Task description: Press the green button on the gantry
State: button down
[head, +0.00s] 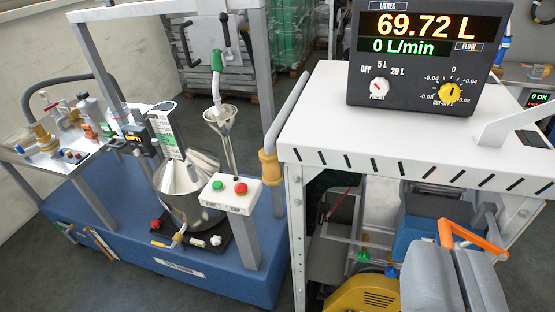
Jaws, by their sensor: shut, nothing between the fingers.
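The green button (218,185) sits on the left of a white control box (229,200), beside a red button (240,188). The box is fixed at the front of the gantry (81,40), a pale frame over a blue base, left of centre. My gripper (458,248) shows as grey rounded pads at the bottom right. It is shut and empty, well to the right of and apart from the buttons. An orange bent bar (475,238) shows by its top; I cannot tell what it belongs to.
A metal funnel (220,122) and a steel pot (190,200) stand behind and left of the box. A grey post with a tan fitting (269,167) stands just right of it.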

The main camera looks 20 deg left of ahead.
aim_at(217, 185)
jog(key=z, duration=0.05)
jog(key=i, duration=1.15)
jog(key=u, duration=0.25)
